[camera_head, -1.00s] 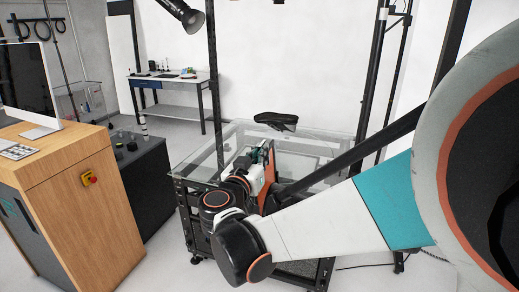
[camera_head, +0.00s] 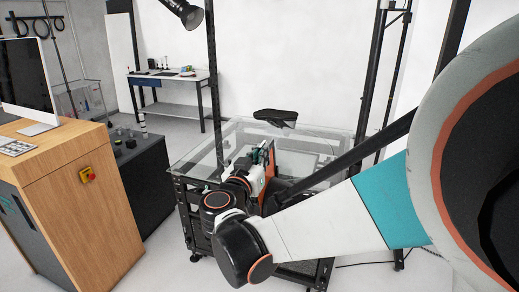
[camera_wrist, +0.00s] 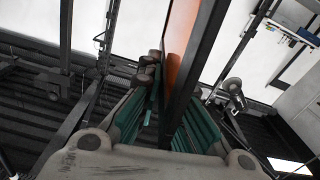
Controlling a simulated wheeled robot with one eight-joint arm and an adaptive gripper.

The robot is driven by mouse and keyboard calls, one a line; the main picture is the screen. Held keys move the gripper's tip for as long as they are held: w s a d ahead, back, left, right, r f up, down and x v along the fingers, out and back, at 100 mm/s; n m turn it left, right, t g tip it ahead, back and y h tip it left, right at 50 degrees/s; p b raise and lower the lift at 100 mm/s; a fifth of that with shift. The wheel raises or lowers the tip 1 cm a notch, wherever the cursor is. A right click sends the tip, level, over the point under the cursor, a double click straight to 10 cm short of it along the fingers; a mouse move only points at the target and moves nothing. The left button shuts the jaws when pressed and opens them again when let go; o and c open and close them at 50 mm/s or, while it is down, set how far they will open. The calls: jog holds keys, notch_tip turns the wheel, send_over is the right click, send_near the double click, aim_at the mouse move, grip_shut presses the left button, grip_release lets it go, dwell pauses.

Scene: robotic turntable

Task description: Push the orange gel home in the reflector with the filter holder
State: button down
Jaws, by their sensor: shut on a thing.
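The orange gel (camera_wrist: 178,40) shows in the wrist view as a flat orange sheet along a dark straight frame or bar (camera_wrist: 197,60). My gripper (camera_wrist: 165,112) has its teal-lined fingers on either side of this framed piece and is shut on it. In the head view my gripper (camera_head: 257,160) is over the glass-topped table, with a small dark and orange edge beside it. A dark lamp head (camera_head: 187,14) hangs at the top left of the head view. I cannot tell whether it is the reflector with the filter holder; its opening is not clear.
The glass-topped table (camera_head: 196,160) stands in a black frame with uprights. A black saddle-like object (camera_head: 275,117) is above its far part. A wooden desk (camera_head: 75,165) with a monitor (camera_head: 27,85) is at left, a workbench (camera_head: 165,75) behind. Floor is free between them.

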jog(key=shift+s+d+f+b, duration=0.1)
jog(key=shift+d+f+b, duration=0.1)
jog(key=shift+f+b, duration=1.45)
jog(key=shift+s+d+f+b, duration=0.15)
jog(key=shift+f+b, duration=1.15)
jog(key=shift+f, duration=0.65)
jog(key=c, duration=1.7)
grip_release()
jog(key=shift+w, duration=0.1)
jog(key=shift+r, duration=0.1)
notch_tip(320, 180, up, 17)
jog(key=a+p, duration=0.1)
jog(key=p, duration=1.3)
jog(key=shift+w+a+r+p, duration=0.2)
jog(key=shift+w+a+p, duration=0.1)
jog(key=shift+a+p, duration=0.1)
jog(key=shift+d+f, duration=0.1)
